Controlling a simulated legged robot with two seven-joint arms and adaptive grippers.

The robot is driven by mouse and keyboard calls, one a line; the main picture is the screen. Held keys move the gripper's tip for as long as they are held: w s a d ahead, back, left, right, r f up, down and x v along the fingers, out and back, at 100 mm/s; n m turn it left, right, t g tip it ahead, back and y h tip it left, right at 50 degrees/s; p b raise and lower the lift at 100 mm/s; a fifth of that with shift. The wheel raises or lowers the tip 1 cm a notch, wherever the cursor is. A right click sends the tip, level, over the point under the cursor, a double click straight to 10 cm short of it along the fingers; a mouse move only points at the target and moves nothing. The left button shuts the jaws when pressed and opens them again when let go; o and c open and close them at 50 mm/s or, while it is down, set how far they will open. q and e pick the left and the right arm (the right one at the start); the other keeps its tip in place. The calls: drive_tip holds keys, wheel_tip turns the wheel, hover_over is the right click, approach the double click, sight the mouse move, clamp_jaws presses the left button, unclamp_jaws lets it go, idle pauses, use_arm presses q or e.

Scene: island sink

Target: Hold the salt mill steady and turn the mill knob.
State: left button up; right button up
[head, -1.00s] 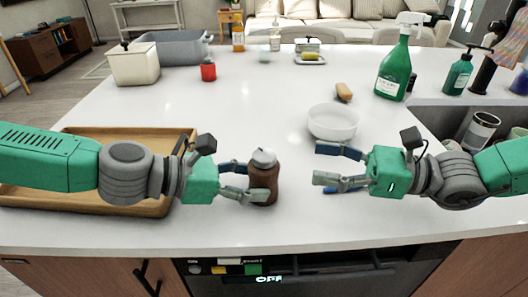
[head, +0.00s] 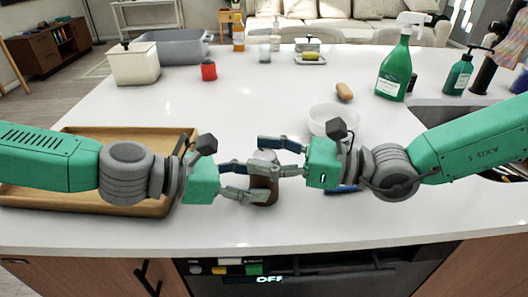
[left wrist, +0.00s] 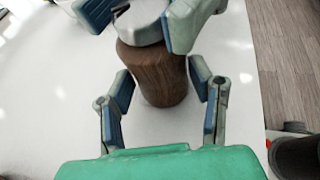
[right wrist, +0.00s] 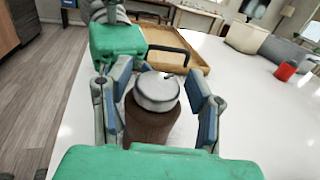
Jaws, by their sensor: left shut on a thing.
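The salt mill has a brown wooden body (head: 268,186) and a pale metal knob (head: 264,157) on top, and stands upright near the counter's front. My left gripper (head: 255,180) is shut on the body from the left, a finger on each side, as the left wrist view shows on the wood (left wrist: 155,75). My right gripper (head: 272,157) comes from the right at knob height. In the right wrist view its open fingers (right wrist: 160,92) stand either side of the knob (right wrist: 156,91), with a gap at least on the right. The fingers partly hide the mill in the head view.
A wooden tray (head: 90,208) lies under my left arm. A white bowl (head: 326,117) is just behind my right gripper. A green spray bottle (head: 395,68) and soap dispenser (head: 459,74) stand by the sink at right.

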drive_tip(key=c, duration=0.8)
drive_tip(key=shift+t, duration=0.3)
drive_tip(key=shift+s+a+r+m+t+h, duration=0.1)
drive_tip(key=shift+m+t+h, duration=0.2)
drive_tip(key=shift+m+t, duration=0.4)
drive_tip(key=shift+r+m+t+h, duration=0.1)
drive_tip(key=shift+m+t+h, duration=0.2)
drive_tip(key=shift+m+t, duration=0.4)
drive_tip(key=shift+f+m+t+h, duration=0.1)
drive_tip(key=shift+m+t+h, duration=0.7)
drive_tip(key=shift+t, duration=0.5)
drive_tip(key=o, duration=1.3)
